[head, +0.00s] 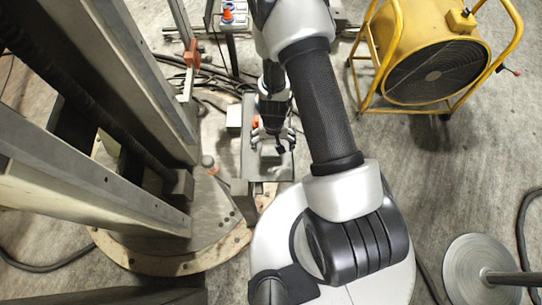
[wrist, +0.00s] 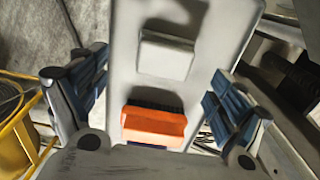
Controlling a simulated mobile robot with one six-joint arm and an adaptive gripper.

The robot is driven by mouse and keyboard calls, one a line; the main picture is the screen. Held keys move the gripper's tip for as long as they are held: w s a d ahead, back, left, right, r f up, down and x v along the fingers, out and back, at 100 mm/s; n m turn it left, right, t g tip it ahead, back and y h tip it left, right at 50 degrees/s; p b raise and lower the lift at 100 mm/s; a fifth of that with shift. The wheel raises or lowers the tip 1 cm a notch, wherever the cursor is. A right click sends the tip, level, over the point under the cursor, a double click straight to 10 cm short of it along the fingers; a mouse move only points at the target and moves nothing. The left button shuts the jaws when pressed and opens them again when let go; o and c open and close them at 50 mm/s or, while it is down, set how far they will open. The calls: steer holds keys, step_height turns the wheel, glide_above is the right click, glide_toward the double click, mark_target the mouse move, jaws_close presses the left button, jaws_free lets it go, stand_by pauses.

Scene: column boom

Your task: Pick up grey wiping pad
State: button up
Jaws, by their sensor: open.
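The grey wiping pad is a pale grey block lying on a long grey tray (wrist: 205,18). In the wrist view the pad (wrist: 166,57) is at upper middle, beyond the fingertips. In the head view the pad (head: 270,153) is small and partly hidden by my gripper (head: 270,138). My gripper is open above the tray (head: 250,165), with nothing between its fingers. Its blue-grey fingers also stand wide apart at left and right in the wrist view (wrist: 152,100).
An orange brush (wrist: 153,125) with dark bristles lies on the tray beside the pad, nearer the gripper's palm in the wrist view. A yellow fan (head: 435,55) stands at upper right. A metal column (head: 120,80) rises left of the tray. Cables lie on the floor.

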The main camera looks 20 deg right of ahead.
mark_target(271, 150)
steer(key=shift+w+a+f+b, duration=0.1)
steer(key=shift+a+f+b, duration=0.05)
steer(key=shift+f+b, duration=1.4)
steer(key=shift+w+a+f+b, duration=0.15)
steer(key=shift+f+b, duration=1)
steer(key=shift+f, duration=0.7)
steer(key=shift+s+r, duration=0.1)
steer(key=shift+c, duration=0.4)
steer(key=c, duration=1.1)
steer(key=shift+r, duration=0.2)
steer(key=shift+c, duration=0.2)
step_height(271, 150, up, 20)
steer(key=p, duration=2)
steer(key=shift+f, duration=0.15)
